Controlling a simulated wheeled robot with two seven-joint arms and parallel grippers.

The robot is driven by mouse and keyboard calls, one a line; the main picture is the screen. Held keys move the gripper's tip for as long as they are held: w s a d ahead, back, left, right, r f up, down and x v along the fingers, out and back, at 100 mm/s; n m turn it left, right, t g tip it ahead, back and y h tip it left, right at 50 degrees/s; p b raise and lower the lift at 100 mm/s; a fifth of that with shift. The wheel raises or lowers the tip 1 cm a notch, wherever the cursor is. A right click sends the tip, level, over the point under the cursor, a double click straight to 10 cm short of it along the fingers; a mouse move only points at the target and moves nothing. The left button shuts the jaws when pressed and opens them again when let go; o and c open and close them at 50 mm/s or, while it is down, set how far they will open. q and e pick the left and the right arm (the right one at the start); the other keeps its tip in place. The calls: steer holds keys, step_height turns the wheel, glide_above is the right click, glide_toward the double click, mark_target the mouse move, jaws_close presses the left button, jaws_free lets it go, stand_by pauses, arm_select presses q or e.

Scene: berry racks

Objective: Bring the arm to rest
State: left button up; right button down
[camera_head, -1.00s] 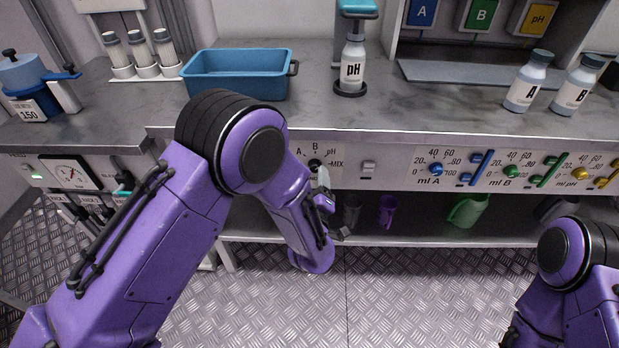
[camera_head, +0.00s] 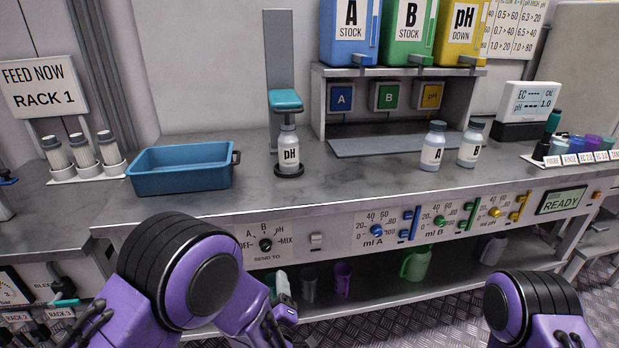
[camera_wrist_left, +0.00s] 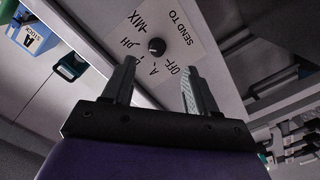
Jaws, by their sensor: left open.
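My left arm (camera_head: 190,280) reaches in from the lower left of the head view, its elbow in front of the bench. My left gripper (camera_head: 284,300) is partly hidden behind that arm, low in front of the bench edge. In the left wrist view the left gripper (camera_wrist_left: 158,90) is open and empty. Its two fingers point at the panel with the SEND TO knob (camera_wrist_left: 156,46), apart from it. The same knob shows in the head view (camera_head: 265,245). Of my right arm only a joint (camera_head: 530,305) shows at the lower right; its gripper is out of the picture.
On the bench stand a blue tray (camera_head: 180,182), a pH bottle (camera_head: 289,155) under a teal-topped stand, bottle A (camera_head: 432,150) and bottle B (camera_head: 471,148). The lower shelf (camera_head: 375,292) holds a green jug (camera_head: 415,264) and a purple cup (camera_head: 342,278).

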arm_select(q)
steer(key=s+a+f+m+g+h+p, duration=0.1)
steer(key=s+a+f+m+g+p, duration=0.15)
steer(key=s+a+f+g, duration=0.5)
steer(key=s+a+f+m+g+h+p, duration=0.1)
steer(key=s+a+f+m+g+p, duration=0.15)
steer(key=s+a+f, duration=0.6)
steer(key=s+a+g+y+p, duration=0.1)
steer(key=s+g, duration=0.3)
steer(key=s, duration=1.3)
steer(key=shift+a+r+n, duration=0.15)
steer(key=shift+a+n, duration=0.15)
steer(key=shift+a, duration=0.05)
steer(key=shift+w, duration=0.1)
steer(key=shift+p, duration=0.3)
